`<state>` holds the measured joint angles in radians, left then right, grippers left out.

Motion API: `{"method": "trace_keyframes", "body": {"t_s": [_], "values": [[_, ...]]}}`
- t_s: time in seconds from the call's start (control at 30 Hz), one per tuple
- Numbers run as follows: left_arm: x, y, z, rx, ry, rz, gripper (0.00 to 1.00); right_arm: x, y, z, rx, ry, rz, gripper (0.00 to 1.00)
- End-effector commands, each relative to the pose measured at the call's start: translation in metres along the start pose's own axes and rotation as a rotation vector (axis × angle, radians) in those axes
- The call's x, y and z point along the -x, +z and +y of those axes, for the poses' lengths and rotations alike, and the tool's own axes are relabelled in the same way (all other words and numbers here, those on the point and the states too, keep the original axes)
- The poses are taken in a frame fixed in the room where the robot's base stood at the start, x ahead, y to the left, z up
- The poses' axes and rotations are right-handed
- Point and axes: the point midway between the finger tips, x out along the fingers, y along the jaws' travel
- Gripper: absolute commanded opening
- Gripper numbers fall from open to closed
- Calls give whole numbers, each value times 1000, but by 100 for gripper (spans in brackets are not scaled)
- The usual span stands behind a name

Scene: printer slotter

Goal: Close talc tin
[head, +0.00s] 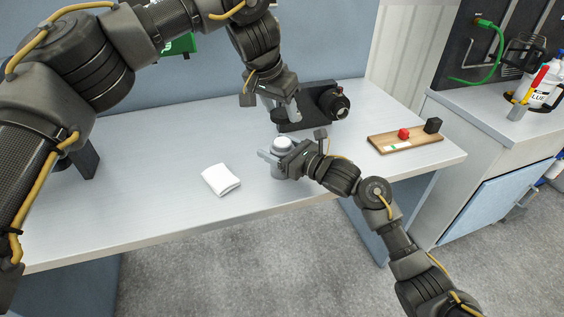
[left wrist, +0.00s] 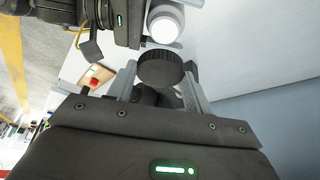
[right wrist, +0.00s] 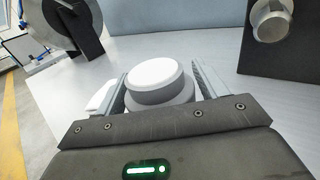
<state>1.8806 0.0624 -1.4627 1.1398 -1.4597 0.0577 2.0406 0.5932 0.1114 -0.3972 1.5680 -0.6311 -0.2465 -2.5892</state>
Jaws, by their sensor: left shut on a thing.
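The talc tin (head: 282,144) is a light grey round tin with a white top, standing upright on the table. It also shows in the right wrist view (right wrist: 155,76) and in the left wrist view (left wrist: 165,22). My right gripper (head: 276,162) has its fingers on both sides of the tin; whether they press on it is not clear. My left gripper (head: 281,107) is behind the tin, near a black device. It is shut on a dark ribbed round lid (left wrist: 160,68), seen between its fingers in the left wrist view. The head view does not show the lid clearly.
The black device (head: 338,107) with a round front stands behind and right of the tin. A folded white cloth (head: 221,180) lies to the left. The table's front left is clear.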

Motion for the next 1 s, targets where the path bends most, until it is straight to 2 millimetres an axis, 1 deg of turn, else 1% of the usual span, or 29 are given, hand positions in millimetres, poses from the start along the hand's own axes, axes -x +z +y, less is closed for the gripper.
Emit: {"method": "trace_keyframes", "body": {"t_s": [0.03,0.3,0.4,0.47,0.53,0.7,0.8,0.9,1.0], "values": [[0,0,0,0,0,0,30,0,0,0,0,0,0,65],[0,0,0,0,0,0,30,0,0,0,0,0,0,29],[0,0,0,0,0,0,30,0,0,0,0,0,0,18],[-1,1,0,0,0,-1,30,0,0,0,0,0,0,18],[-7,4,0,0,2,-2,30,0,0,0,0,0,0,18],[-31,14,1,-1,1,-3,30,0,0,0,0,0,0,18],[-41,18,0,-1,0,-1,30,0,0,0,0,0,0,18],[-45,20,0,-1,0,0,30,0,0,0,0,0,0,18],[-46,20,0,-1,-1,1,30,0,0,0,0,0,1,18]]}}
